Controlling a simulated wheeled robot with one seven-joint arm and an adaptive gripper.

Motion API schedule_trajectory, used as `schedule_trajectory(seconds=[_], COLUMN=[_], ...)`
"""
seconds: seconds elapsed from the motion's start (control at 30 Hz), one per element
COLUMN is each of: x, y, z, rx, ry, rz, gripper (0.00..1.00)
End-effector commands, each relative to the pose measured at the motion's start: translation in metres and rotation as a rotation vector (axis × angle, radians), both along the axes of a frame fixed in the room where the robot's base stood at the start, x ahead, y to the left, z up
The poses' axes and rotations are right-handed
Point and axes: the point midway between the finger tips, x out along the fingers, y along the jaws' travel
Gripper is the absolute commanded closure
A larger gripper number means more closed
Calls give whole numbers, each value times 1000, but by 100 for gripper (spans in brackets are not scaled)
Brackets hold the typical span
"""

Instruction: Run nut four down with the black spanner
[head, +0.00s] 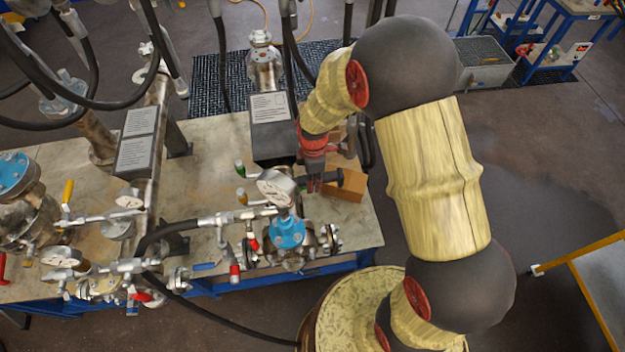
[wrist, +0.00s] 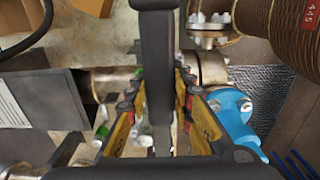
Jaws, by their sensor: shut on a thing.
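My gripper (head: 314,184) is over the right part of the bench, its red and dark fingers pointing down. In the wrist view, its yellow and black fingers (wrist: 159,88) are closed about a black bar. This is the black spanner (wrist: 156,45), which runs up the middle of the picture. In the head view, a short dark part of the spanner (head: 352,180) shows right of the fingers. The vessel with the blue flange (head: 287,232) stands in front of the gripper; a blue flange (wrist: 235,118) also shows in the wrist view. I cannot tell which nut is number four.
A cardboard box (head: 345,188) lies beside the gripper. Pressure gauges (head: 277,188), valves and pipes crowd the bench's front and left. Black hoses (head: 222,65) hang at the back. The workbench (head: 215,150) has some bare top left of the gripper.

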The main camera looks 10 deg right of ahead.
Motion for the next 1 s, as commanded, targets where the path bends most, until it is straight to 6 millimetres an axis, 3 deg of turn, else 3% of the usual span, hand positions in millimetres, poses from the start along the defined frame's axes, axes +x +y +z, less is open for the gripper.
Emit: schedule_trajectory(seconds=[1.0], x=[0], y=[-1], z=[-25], rx=[0], ry=[-1], rz=[0], gripper=[100])
